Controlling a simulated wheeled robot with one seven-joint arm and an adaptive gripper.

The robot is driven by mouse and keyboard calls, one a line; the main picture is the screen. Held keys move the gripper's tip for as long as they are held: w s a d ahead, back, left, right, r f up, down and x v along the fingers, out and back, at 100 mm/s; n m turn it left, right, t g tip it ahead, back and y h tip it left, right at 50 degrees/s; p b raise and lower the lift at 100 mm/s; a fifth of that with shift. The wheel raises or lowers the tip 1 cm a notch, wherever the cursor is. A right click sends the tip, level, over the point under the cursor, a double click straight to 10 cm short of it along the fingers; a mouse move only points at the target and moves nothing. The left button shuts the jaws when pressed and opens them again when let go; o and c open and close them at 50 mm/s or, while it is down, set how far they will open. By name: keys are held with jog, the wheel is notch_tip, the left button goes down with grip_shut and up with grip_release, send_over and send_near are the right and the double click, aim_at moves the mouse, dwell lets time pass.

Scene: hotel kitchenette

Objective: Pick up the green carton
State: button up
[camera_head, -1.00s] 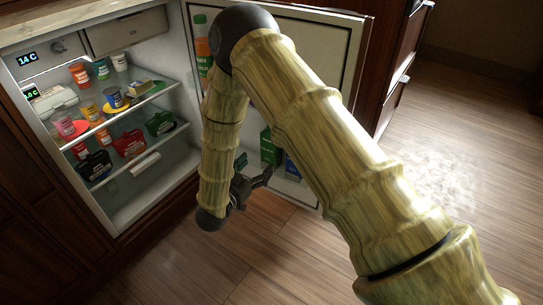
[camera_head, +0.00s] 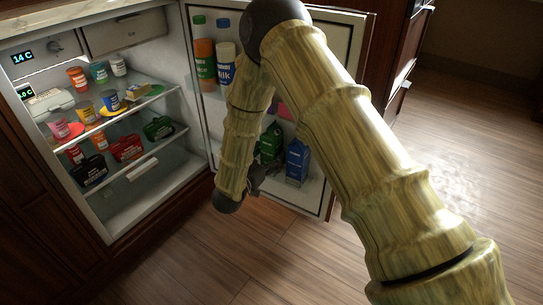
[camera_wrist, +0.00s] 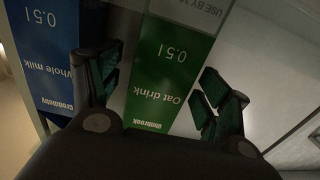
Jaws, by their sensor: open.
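The green carton (camera_head: 270,141) stands in the lower door shelf of the open fridge, partly hidden behind my arm and gripper in the head view. In the wrist view the green carton (camera_wrist: 166,75) is upside down in the picture, labelled "Oat drink 0.5 l". My gripper (camera_head: 262,178) is at the door shelf in front of the carton. In the wrist view my gripper (camera_wrist: 165,88) is open, one finger at each side of the carton. The left finger overlaps the gap beside the blue carton. I cannot tell whether either finger touches the green carton.
A blue milk carton (camera_head: 297,161) stands right beside the green one; it is on the left in the wrist view (camera_wrist: 48,55). Bottles (camera_head: 226,66) stand in the upper door shelf. The fridge shelves (camera_head: 125,108) hold several jars and packs. The floor in front is clear.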

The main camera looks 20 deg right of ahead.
jog(key=shift+x, duration=1.1)
jog(key=c, duration=1.4)
